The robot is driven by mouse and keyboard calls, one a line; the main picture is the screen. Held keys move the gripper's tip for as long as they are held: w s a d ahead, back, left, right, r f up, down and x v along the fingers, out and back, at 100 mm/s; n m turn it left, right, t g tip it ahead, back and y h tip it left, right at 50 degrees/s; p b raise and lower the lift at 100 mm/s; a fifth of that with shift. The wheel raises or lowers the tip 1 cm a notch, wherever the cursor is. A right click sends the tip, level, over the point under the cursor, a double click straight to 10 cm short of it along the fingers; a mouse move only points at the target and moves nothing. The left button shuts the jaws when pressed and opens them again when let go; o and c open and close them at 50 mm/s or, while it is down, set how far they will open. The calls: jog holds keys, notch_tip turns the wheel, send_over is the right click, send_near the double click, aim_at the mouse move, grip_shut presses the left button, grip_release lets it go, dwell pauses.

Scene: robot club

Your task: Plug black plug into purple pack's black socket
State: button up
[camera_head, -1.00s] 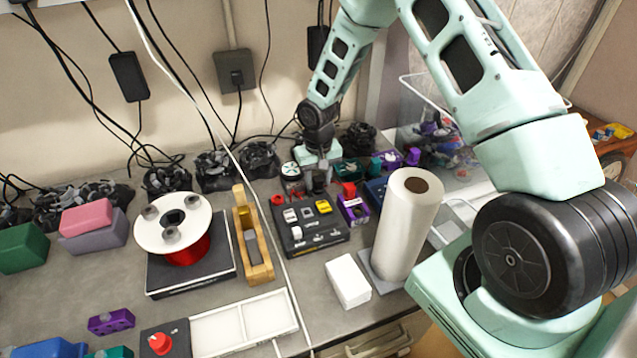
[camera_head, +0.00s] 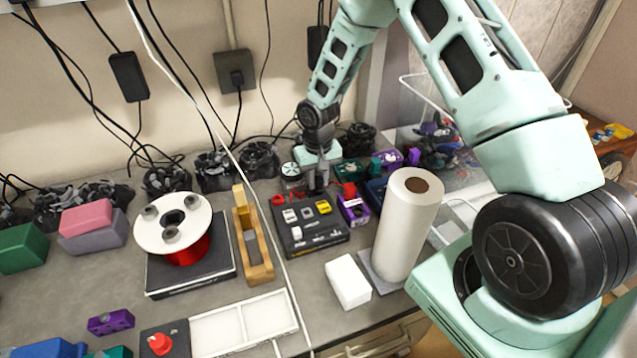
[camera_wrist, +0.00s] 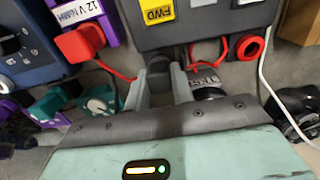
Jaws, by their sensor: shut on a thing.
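The purple pack (camera_head: 353,209) stands just right of the black switch box in the head view. In the wrist view it is at the upper left (camera_wrist: 103,28), with a "12 V" label and a red plug (camera_wrist: 78,45) in its near end. Its black socket cannot be made out. My gripper (camera_head: 318,188) points down behind the switch box. In the wrist view my gripper (camera_wrist: 164,85) is shut on a dark piece, seemingly the black plug (camera_wrist: 159,65), close to the box's side and right of the pack. The fingers partly hide the plug.
The black switch box (camera_head: 313,237) has several switches. A white roll (camera_head: 408,225) stands in front of the pack to the right. A wooden holder (camera_head: 258,262) is at left.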

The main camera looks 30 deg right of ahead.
aim_at(318, 178)
jog(key=shift+r+p, duration=0.8)
jog(key=shift+r, duration=0.4)
dwell(0.5)
jog(key=shift+r+p, duration=1.1)
jog(key=shift+r, duration=0.55)
